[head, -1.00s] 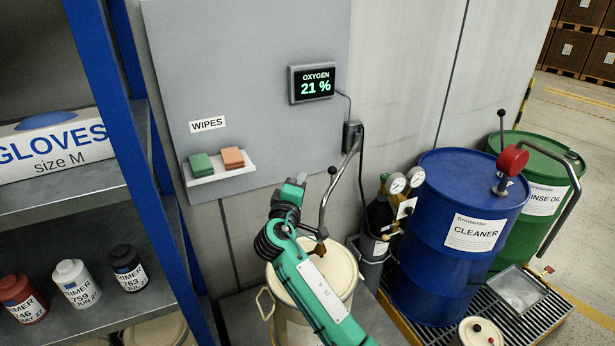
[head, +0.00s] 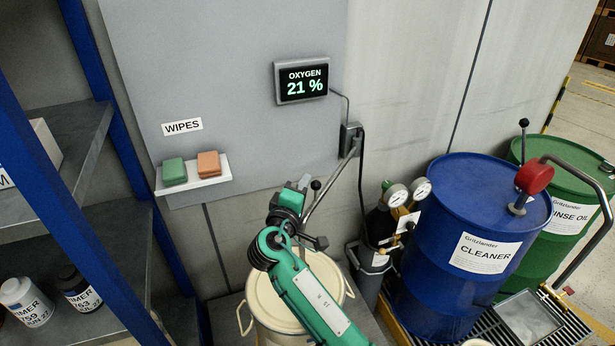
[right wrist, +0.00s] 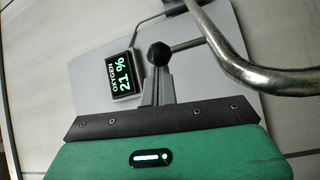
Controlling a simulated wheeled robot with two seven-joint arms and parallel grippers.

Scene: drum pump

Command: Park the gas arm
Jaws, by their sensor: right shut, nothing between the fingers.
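The gas arm (head: 330,186) is a bent metal tube reaching out from a wall bracket, with a black ball knob (head: 316,184) on a short stem. My right gripper (head: 303,182) is shut and empty, just left of the knob, above the cream drum (head: 264,302). In the right wrist view, the shut fingers (right wrist: 157,80) point at the knob (right wrist: 159,53), which sits right at their tips. I cannot tell whether they touch. The tube (right wrist: 222,55) curves past on the right there. My right arm hides the tube's lower end in the head view. My left gripper is not in view.
A blue CLEANER drum (head: 450,262) and green RINSE OIL drum (head: 585,212) stand right on a grated pallet. A gas bottle with gauges (head: 397,196) stands between. An oxygen display (head: 303,83) and wipes shelf (head: 196,178) are on the wall. A blue-posted rack (head: 60,190) stands left.

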